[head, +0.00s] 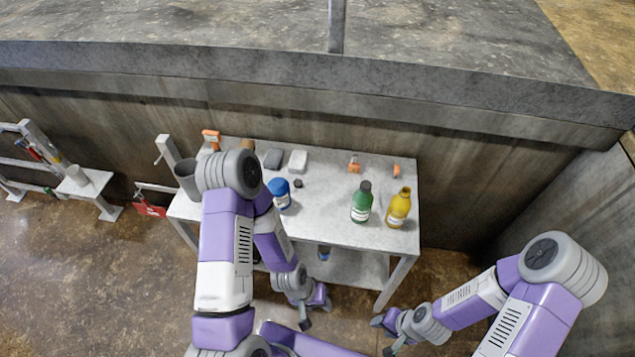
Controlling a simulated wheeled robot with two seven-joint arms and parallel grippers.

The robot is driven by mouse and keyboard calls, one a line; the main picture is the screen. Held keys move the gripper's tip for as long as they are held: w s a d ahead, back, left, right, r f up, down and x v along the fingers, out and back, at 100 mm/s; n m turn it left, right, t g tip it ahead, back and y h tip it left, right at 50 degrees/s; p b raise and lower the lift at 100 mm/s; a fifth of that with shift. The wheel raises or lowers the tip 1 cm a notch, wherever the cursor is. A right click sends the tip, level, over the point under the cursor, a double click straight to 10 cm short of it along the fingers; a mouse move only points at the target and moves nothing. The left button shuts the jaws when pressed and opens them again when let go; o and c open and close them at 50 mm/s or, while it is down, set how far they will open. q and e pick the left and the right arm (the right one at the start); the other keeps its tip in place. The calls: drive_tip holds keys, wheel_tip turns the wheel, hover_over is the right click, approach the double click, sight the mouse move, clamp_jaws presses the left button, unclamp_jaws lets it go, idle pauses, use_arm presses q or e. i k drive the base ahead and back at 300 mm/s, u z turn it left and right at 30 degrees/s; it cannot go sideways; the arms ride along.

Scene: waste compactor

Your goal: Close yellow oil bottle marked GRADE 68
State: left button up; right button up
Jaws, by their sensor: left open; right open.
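A yellow bottle (398,209) with a pale label stands upright near the front right corner of the grey table (335,222). Its label is too small to read. Its narrow top looks yellowish, and I cannot tell whether a cap is on it. A small dark round piece (298,183) lies on the table right of the blue bottle; I cannot tell what it is. My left gripper (316,312) is open and empty, low in front of the table. My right gripper (382,336) is open and empty, below and in front of the yellow bottle, well apart from it.
A green bottle (361,203) with a dark cap stands close left of the yellow one. A blue container (281,194), a white block (298,161), a grey block (273,158) and orange items (354,164) are on the table. A wall stands behind. The table's middle is clear.

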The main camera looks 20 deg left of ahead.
sight(400, 204)
drive_tip(key=z, duration=1.6)
drive_tip(key=k, duration=0.4)
drive_tip(key=u, duration=1.3)
drive_tip(key=i, duration=1)
drive_tip(key=u, duration=0.05)
